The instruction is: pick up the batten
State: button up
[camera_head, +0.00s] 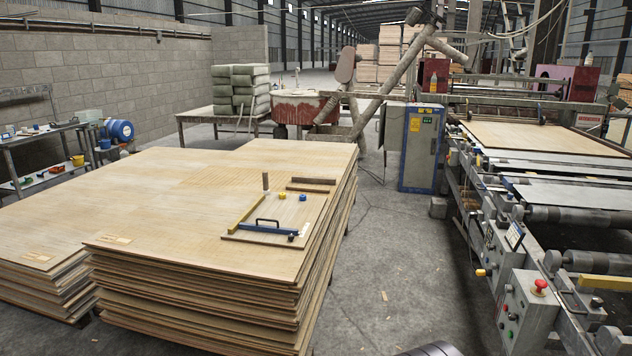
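A dark brown wooden strip, which looks like the batten (313,181), lies flat near the right edge of the front veneer stack (190,218). A second, thinner brown strip (306,189) lies just in front of it; I cannot tell if the two touch. A short brown piece (265,181) stands upright to their left. My gripper is not in view, so I cannot see whether it is open or holds anything.
In front of the strips, a thin board (283,222) carries a blue handled tool (266,229), a yellow bar (246,213) and small blue and yellow pieces. A shelf stands left.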

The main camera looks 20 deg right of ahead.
aim_at(323, 191)
jog(key=i+l, duration=1.2)
jog(key=i, duration=0.25)
jog(key=i+l, duration=0.65)
jog(key=i+l+z, duration=0.1)
jog(key=i+l, duration=0.5)
jog(key=i, duration=0.15)
